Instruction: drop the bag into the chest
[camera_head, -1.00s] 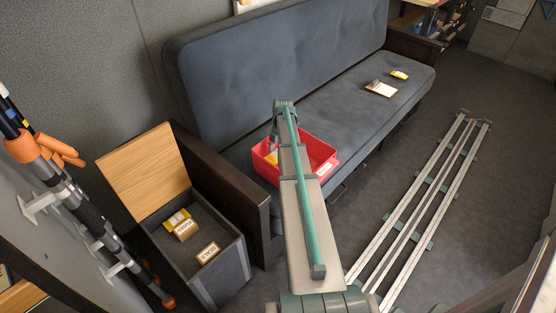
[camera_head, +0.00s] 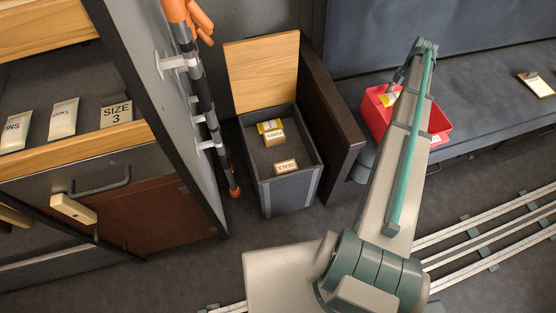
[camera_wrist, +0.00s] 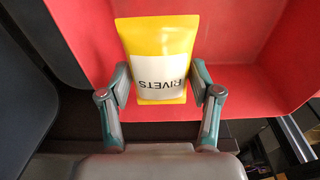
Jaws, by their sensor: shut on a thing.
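My gripper (camera_wrist: 160,85) is shut on a yellow bag (camera_wrist: 158,38) with a white label reading RIVETS, upside down in the wrist view. The bag is between both fingers, with the red bin behind it. In the head view the bag (camera_head: 388,98) shows small at the red bin, partly hidden by my arm; I cannot tell how far it is raised. The chest (camera_head: 290,195) stands left of the couch, its wooden lid (camera_head: 262,72) open and upright. Inside lie a yellow packet (camera_head: 268,126), a small labelled box (camera_head: 275,141) and a box marked SEALS (camera_head: 286,166).
The red bin (camera_head: 440,128) sits on the blue couch (camera_head: 480,90). The dark couch arm (camera_head: 330,105) stands between bin and chest. A rack of poles (camera_head: 205,100) is left of the chest. Floor rails (camera_head: 490,235) run at right.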

